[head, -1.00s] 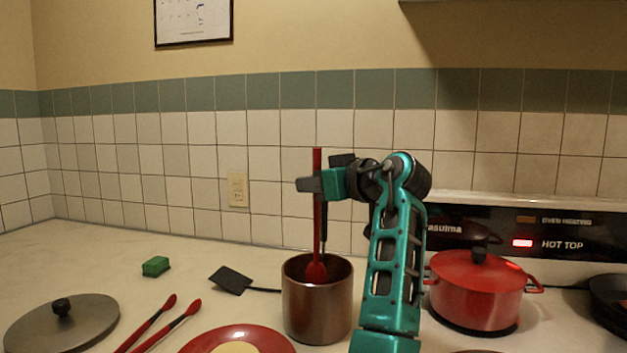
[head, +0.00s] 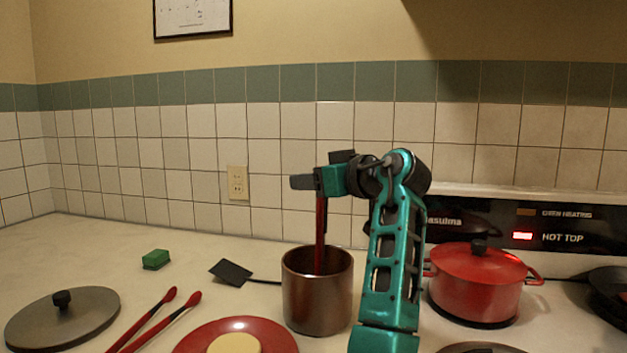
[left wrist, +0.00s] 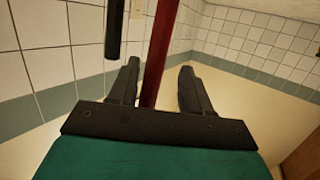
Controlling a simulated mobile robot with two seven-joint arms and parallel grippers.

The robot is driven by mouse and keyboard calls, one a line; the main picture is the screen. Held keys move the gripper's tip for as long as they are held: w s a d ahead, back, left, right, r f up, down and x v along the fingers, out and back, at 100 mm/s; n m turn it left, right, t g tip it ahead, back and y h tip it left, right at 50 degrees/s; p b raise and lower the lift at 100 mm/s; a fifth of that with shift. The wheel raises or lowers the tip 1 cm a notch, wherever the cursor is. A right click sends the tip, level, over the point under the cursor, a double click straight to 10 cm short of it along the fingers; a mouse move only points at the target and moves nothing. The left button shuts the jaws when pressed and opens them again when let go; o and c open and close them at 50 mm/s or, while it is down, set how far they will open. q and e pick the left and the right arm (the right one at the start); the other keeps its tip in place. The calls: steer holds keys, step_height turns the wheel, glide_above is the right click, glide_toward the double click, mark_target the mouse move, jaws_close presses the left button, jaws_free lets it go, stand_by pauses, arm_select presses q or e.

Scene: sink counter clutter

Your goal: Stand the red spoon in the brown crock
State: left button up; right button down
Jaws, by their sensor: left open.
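The brown crock (head: 316,306) stands upright on the counter in the middle of the head view. The red spoon (head: 320,238) stands in it nearly upright, leaning slightly, with its bowl hidden inside the crock. My left gripper (head: 303,182) is above the crock, around the upper end of the spoon's handle. In the left wrist view the red handle (left wrist: 160,52) runs between the two open fingers (left wrist: 157,68), with a visible gap on each side. My right gripper is not in view.
A red pot (head: 480,284) stands right of my arm, near the stove panel. A black spatula (head: 231,272) lies behind the crock to the left. Left are a red plate (head: 195,342), red-tipped tongs (head: 155,322), a grey lid (head: 90,318) and a green sponge (head: 156,259).

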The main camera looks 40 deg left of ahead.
arm_select(q)
steer(key=v, duration=1.3)
stand_by(0.7)
